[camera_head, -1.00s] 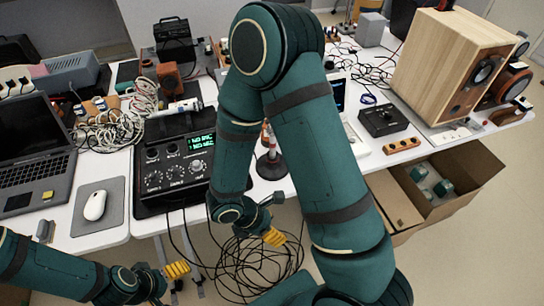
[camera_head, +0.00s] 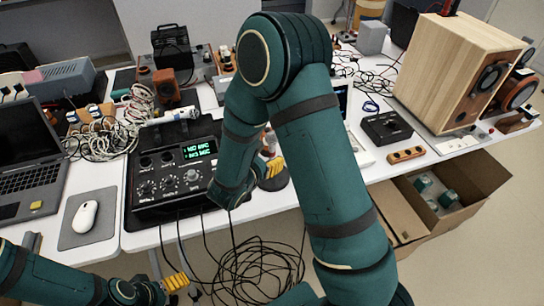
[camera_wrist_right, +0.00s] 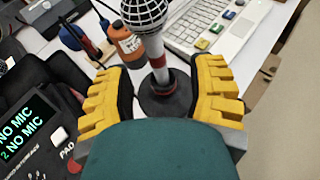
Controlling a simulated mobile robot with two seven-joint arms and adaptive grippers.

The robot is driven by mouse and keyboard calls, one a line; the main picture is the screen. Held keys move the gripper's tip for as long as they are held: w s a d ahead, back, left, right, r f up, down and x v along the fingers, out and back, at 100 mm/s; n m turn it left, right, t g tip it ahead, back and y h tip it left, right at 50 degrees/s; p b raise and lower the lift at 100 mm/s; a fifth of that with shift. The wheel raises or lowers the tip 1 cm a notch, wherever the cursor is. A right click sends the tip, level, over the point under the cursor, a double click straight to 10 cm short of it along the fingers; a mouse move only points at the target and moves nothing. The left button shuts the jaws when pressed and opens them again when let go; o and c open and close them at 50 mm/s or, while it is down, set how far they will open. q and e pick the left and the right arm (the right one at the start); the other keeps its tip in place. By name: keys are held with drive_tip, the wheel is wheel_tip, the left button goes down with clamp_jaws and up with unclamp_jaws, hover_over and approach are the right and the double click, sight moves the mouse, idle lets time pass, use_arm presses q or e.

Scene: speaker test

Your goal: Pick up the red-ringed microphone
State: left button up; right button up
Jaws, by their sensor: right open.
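The red-ringed microphone (camera_wrist_right: 155,48) stands upright in a round black base (camera_wrist_right: 165,98) in the right wrist view. In the head view the microphone (camera_head: 268,139) is mostly hidden by my right arm and gripper. My right gripper (camera_head: 271,168) is open at table height by the stand. In the right wrist view its yellow fingers (camera_wrist_right: 160,72) are spread, with the microphone ahead between them, not gripped. My left gripper (camera_head: 176,283) is low in front of the table, its opening unclear.
A black audio interface (camera_head: 175,170) reading "NO MIC" lies left of the stand. An orange bottle (camera_wrist_right: 124,40) stands close to the microphone's left. A white laptop (camera_wrist_right: 205,30) is behind it. Cables hang off the table's front edge.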

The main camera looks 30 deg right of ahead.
sight(270, 154)
drive_tip(key=shift+a+f+b+x, duration=0.15)
drive_tip(key=shift+b+x, duration=0.15)
drive_tip(key=shift+x, duration=1.15)
drive_tip(key=shift+a+f+b+x, duration=0.1)
drive_tip(key=shift+f+b+x, duration=0.15)
drive_tip(key=shift+x, duration=1.15)
drive_tip(key=shift+w+r, duration=0.1)
clamp_jaws()
